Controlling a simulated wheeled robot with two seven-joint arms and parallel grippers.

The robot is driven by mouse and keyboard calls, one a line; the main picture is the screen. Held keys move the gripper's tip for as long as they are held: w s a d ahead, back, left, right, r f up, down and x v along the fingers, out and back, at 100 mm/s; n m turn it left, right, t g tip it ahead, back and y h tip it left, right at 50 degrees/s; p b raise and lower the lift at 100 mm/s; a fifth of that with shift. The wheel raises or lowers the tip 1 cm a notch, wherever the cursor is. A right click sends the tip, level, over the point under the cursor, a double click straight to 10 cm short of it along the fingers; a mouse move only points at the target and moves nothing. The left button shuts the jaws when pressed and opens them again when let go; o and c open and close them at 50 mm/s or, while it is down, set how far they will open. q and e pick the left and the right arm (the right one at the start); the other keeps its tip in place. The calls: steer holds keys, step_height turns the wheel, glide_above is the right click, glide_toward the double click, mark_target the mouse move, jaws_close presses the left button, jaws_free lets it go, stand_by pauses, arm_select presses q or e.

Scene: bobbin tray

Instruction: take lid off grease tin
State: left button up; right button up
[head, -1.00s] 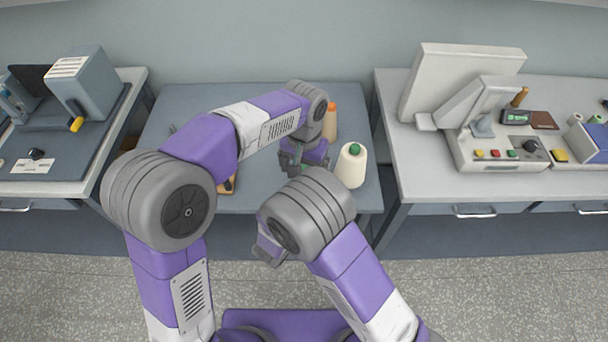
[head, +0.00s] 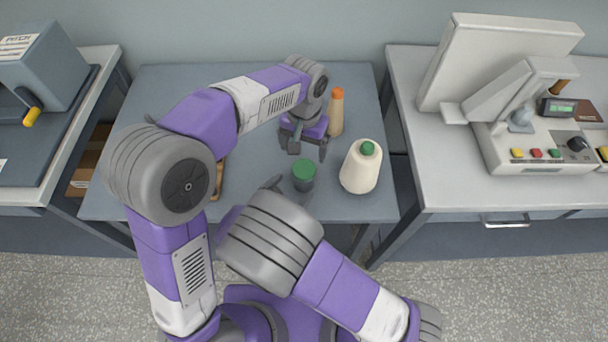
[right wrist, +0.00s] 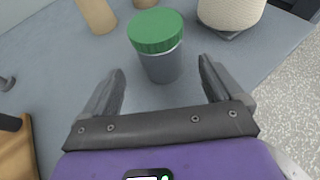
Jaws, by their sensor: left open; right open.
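The grease tin is a grey can (head: 303,185) with a green lid (head: 303,169) on it, upright on the table. In the right wrist view the can (right wrist: 161,68) and its lid (right wrist: 155,30) are straight ahead. My right gripper (right wrist: 160,67) is open and empty, its fingertips just short of the tin, one towards each side. In the head view its forearm hides most of it. My left gripper (head: 308,152) is open above the table, just behind the tin, fingers pointing down.
A cream yarn cone (head: 358,168) with a green top stands close right of the tin. A tan cone with an orange top (head: 337,112) stands behind. A wooden-edged item (head: 219,178) is partly hidden by my left arm. Side benches hold machines.

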mark_target(304, 168)
arm_select(q)
steer(key=shift+s, duration=0.1)
arm_select(e)
steer(key=shift+w+d+f, duration=0.15)
steer(key=shift+w+d, duration=0.1)
arm_select(q)
steer(key=shift+r, duration=0.1)
arm_select(e)
steer(key=shift+x, duration=3.2)
arm_select(q)
steer(key=shift+s, duration=0.1)
arm_select(e)
steer(key=shift+c, duration=0.2)
jaws_close()
arm_select(q)
steer(key=m, duration=0.4)
steer(key=shift+f, duration=0.35)
step_height(304, 168, down, 7)
steer(key=shift+f, duration=0.15)
steer(key=shift+c, duration=0.4)
